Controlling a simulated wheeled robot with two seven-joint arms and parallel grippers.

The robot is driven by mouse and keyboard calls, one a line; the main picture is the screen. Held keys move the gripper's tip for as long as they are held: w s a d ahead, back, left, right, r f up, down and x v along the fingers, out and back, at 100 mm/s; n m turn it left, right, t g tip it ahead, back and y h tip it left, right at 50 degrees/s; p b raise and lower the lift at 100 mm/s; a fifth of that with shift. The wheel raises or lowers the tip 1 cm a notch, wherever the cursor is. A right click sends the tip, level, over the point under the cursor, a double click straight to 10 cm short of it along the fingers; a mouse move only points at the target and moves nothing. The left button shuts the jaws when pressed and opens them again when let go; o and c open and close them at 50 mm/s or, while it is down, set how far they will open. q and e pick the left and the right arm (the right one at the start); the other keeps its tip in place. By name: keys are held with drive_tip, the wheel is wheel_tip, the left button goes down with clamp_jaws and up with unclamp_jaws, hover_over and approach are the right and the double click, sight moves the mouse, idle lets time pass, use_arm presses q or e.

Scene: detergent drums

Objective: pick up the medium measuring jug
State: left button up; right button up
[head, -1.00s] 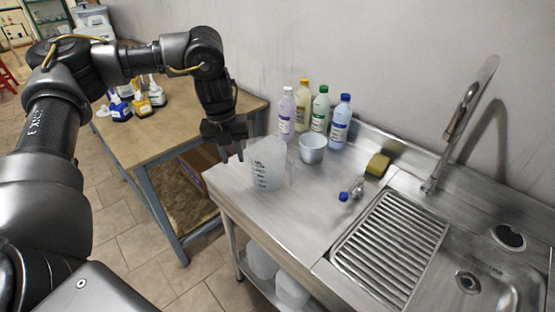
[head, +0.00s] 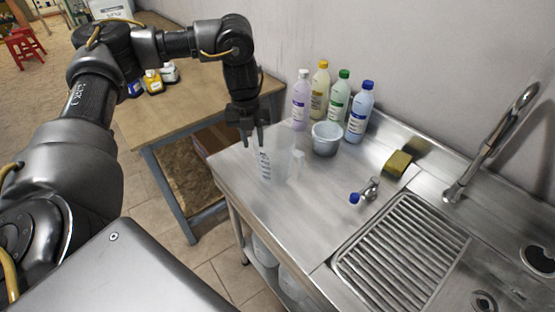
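A clear measuring jug (head: 279,163) with dark graduation marks stands upright on the steel counter near its left end, its handle on the right. My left gripper (head: 253,144) points down at the jug's upper left edge, with its two fingers apart. I cannot tell whether a finger is inside the rim or touching the wall. The jug is the only marked measuring jug I can make out. My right gripper is not in view.
A small blue-capped item (head: 363,193), a sponge (head: 398,163) and the sink drainer (head: 402,250) lie further right. A wooden table (head: 175,115) adjoins at left.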

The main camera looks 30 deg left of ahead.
sight(256, 152)
use_arm(q)
drive_tip(key=f, duration=0.5)
drive_tip(key=shift+w+d+f, duration=0.15)
drive_tip(key=shift+w, duration=0.1)
clamp_jaws()
